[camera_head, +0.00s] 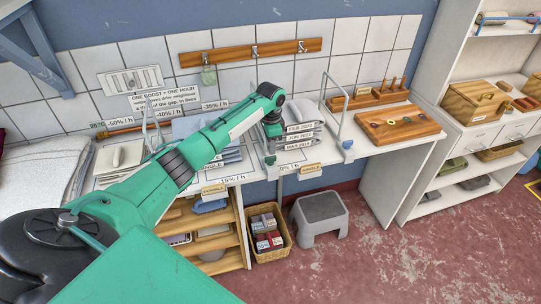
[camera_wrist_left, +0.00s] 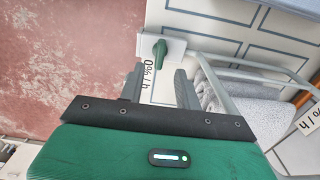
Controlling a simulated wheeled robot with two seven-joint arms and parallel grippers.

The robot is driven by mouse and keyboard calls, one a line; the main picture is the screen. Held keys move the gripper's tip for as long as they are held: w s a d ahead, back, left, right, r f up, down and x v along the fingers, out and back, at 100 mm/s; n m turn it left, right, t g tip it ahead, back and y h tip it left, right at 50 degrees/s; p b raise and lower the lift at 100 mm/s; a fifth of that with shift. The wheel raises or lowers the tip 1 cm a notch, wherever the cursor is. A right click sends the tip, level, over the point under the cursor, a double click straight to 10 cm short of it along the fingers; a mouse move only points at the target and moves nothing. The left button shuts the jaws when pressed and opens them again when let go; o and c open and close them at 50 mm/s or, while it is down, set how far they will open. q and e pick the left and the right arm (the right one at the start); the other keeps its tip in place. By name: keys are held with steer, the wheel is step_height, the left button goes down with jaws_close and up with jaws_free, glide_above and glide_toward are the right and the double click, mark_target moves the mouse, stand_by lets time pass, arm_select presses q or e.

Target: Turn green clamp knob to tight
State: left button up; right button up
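The green clamp knob (camera_wrist_left: 160,48) sits on a light square plate at the table edge in the left wrist view, beside a "0%/h" label. In the head view the green knob (camera_head: 270,160) shows just below my left gripper (camera_head: 272,130), at the front edge of the worktop. In the left wrist view my left gripper (camera_wrist_left: 158,76) is open, with its two dark fingers apart and nothing between them. The knob lies beyond the fingertips, roughly in line with the gap, apparently apart from them. My right gripper is not in view.
A metal clamp frame (camera_wrist_left: 225,85) stands beside the knob. A blue-knobbed clamp (camera_head: 347,144) stands further right on the worktop. A basket (camera_head: 268,235) and a grey stool (camera_head: 320,213) stand on the floor below.

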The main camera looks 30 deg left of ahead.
mark_target(270, 157)
arm_select(q)
step_height(270, 157, up, 8)
steer(key=b, duration=0.1)
steer(key=shift+b, duration=0.3)
steer(key=shift+f, duration=0.1)
